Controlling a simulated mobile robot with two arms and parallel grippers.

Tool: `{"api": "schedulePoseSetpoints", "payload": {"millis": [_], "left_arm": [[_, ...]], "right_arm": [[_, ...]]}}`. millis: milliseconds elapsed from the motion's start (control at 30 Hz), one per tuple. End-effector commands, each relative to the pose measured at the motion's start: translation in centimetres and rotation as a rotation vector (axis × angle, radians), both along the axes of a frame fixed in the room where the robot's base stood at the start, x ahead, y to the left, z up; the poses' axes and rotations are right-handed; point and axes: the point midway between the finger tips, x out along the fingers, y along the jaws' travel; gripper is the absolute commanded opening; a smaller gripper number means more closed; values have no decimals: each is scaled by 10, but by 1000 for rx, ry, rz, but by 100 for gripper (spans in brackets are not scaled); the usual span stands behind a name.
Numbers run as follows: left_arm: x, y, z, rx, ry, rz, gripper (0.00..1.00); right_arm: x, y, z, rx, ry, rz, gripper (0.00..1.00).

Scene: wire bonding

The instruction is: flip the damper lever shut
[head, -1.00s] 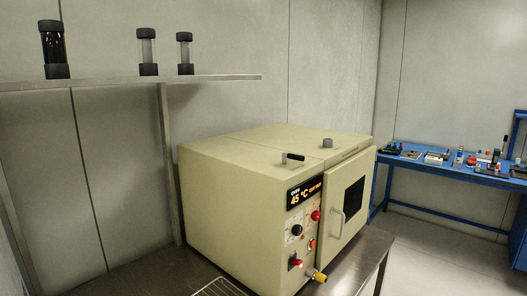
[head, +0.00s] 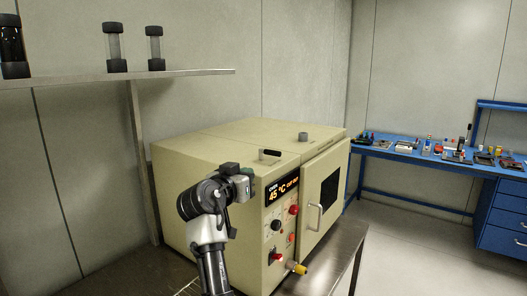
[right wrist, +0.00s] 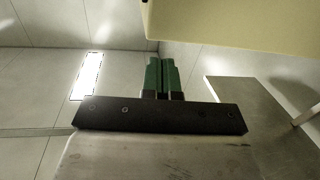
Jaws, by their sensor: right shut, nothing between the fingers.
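The cream oven (head: 205,150) stands on a steel bench; its display reads 45 °C. A small lever with a black handle (head: 270,153), which looks like the damper lever, lies on the oven's top near the front edge. My right gripper (head: 238,170) is in front of the oven's left front part, just below and left of the lever and apart from it as far as I can tell. In the right wrist view its green fingers (right wrist: 161,75) are together and empty, with a cream oven surface (right wrist: 240,20) above right. My left gripper is not in view.
A round grey stub (head: 303,137) rises from the oven's top. The front has knobs, a yellow-tipped fitting (head: 299,268) and a door handle (head: 314,217). A shelf (head: 120,77) with jars is at upper left. A blue workbench (head: 400,158) stands at right.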

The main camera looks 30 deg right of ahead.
Motion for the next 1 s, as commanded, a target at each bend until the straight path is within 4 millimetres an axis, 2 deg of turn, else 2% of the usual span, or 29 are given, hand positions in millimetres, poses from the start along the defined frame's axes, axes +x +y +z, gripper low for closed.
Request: {"api": "schedulePoseSetpoints", "payload": {"millis": [33,100,233,667,767,1000], "left_arm": [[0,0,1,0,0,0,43],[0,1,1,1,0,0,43],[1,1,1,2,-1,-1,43],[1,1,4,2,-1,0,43],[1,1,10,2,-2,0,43],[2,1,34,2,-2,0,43]], "right_arm": [[0,2,20,-6,-31,-14,0],[-2,2,37,-14,-59,-34,0],[-4,3,52,-23,-85,-51,0],[-2,-1,55,-26,-87,-54,0],[3,-10,57,-28,-87,-55,0],[26,-53,60,-27,-84,-56,0]]}}
